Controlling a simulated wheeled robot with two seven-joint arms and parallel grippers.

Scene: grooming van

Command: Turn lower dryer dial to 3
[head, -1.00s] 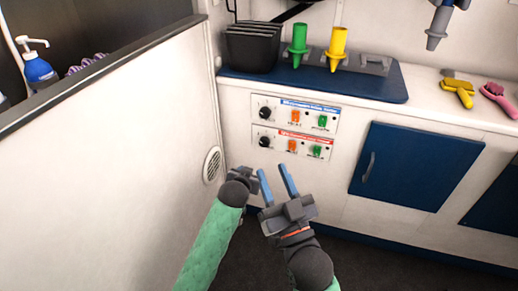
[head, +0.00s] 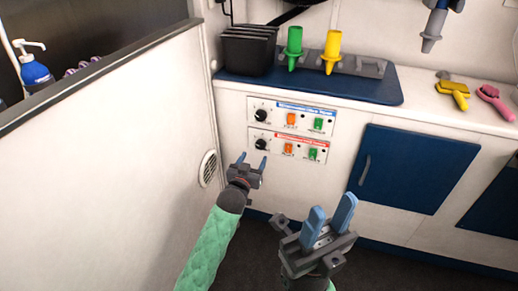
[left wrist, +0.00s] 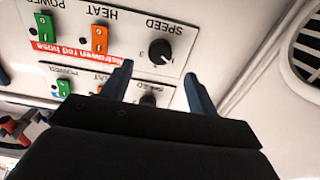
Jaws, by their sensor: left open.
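The lower dryer dial (head: 261,144) is a black knob at the left of the red-labelled panel. In the left wrist view, which is upside down, this dial (left wrist: 160,52) sits under the word SPEED, with small numbers around it; its exact setting is unclear. The upper dial (head: 261,115) is on the blue-labelled panel; in the left wrist view it (left wrist: 148,99) is partly hidden behind my gripper. My left gripper (head: 251,160) is open and empty, just below the lower dial. Its fingers (left wrist: 158,70) show apart in the wrist view. My right gripper (head: 331,206) is open and empty, lower right.
Orange (head: 288,149) and green (head: 312,154) switches sit right of the lower dial. A white partition (head: 110,150) with a round vent (head: 208,168) stands close on the left. A blue cabinet door (head: 415,167) is to the right. Nozzles and brushes are on the counter above.

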